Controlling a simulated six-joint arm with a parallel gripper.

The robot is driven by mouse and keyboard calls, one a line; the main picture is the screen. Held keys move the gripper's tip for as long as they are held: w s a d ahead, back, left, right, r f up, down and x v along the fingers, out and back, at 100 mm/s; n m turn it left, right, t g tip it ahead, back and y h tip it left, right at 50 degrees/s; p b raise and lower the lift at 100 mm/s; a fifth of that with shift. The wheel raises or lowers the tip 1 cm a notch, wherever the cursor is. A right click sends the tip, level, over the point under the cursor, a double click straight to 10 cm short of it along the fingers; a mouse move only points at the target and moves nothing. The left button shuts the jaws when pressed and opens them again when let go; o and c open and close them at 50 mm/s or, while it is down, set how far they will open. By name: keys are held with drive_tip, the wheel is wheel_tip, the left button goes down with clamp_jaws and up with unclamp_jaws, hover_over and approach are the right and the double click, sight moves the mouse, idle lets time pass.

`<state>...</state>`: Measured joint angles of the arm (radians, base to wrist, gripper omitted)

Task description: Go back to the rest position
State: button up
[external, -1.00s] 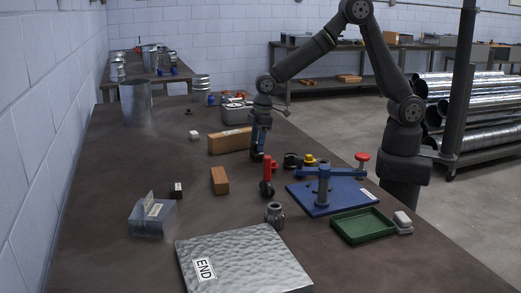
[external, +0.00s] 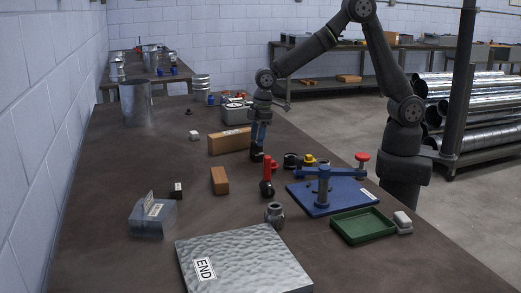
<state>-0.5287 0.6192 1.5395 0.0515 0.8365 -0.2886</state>
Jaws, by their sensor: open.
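My gripper (external: 257,155) points down over the middle of the brown workbench (external: 110,255). Its fingers are small and dark in the external view, and it is open with nothing seen between them. It hangs just right of the long brown block (external: 230,141) and behind the red-handled tool (external: 269,174). I cannot tell how high its tips are above the bench.
A blue fixture (external: 322,190) with a red knob stands right, beside a green tray (external: 362,225). A small brown block (external: 220,180), a metal fitting (external: 274,214), a grey bin (external: 152,217) and an END-labelled metal slab (external: 243,262) lie nearer.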

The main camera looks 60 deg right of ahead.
wheel_tip(320, 180, down, 2)
wheel_tip(320, 180, up, 12)
drive_tip(key=s+d, duration=0.1)
drive_tip(key=f, duration=0.8)
drive_tip(key=w+a+f, duration=0.1)
drive_tip(key=f, duration=0.3)
wheel_tip(320, 180, up, 4)
drive_tip(key=shift+r, duration=0.25)
drive_tip(key=d+r, duration=0.7)
drive_tip(key=d, duration=0.5)
drive_tip(key=w+a+f, duration=0.1)
drive_tip(key=a+f, duration=0.1)
drive_tip(key=a, duration=2)
drive_tip(key=s+a+f, duration=0.2)
drive_tip(key=s+a, duration=0.1)
drive_tip(key=a, duration=0.6)
drive_tip(key=s+a+f, duration=0.2)
drive_tip(key=s+a, duration=0.1)
drive_tip(key=a, duration=0.6)
drive_tip(key=shift+s+f, duration=0.3)
drive_tip(key=shift+f, duration=0.05)
drive_tip(key=shift+o, duration=0.2)
